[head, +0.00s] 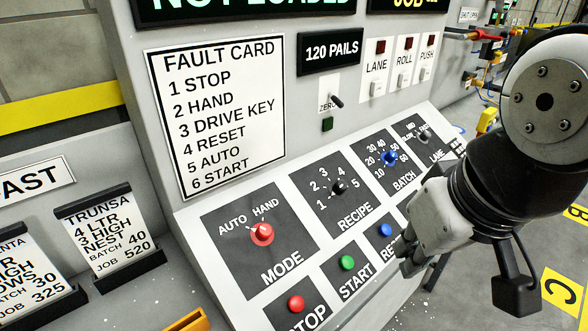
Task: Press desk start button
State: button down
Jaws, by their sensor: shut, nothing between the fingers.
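The green START button (347,263) sits on the sloped desk panel, on a dark plate lettered START. It is fully visible and nothing touches it. My gripper (408,268) is to the right of the button, over the lower right part of the desk. Its fingers are shut and empty, and they appear apart from the button. My gripper hides part of the plate with the blue button (385,230), so only "RE" of its lettering shows.
A red STOP button (296,303) is left of START. Above are the red MODE knob (262,234), the black RECIPE knob (339,187) and the blue BATCH knob (389,157). A fault card (218,118) hangs on the upright panel.

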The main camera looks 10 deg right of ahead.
aim_at(347, 262)
jog(key=k+j+z, duration=0.1)
jog(key=k, duration=0.4)
jog(key=k+j+z, duration=0.1)
jog(key=k, duration=0.35)
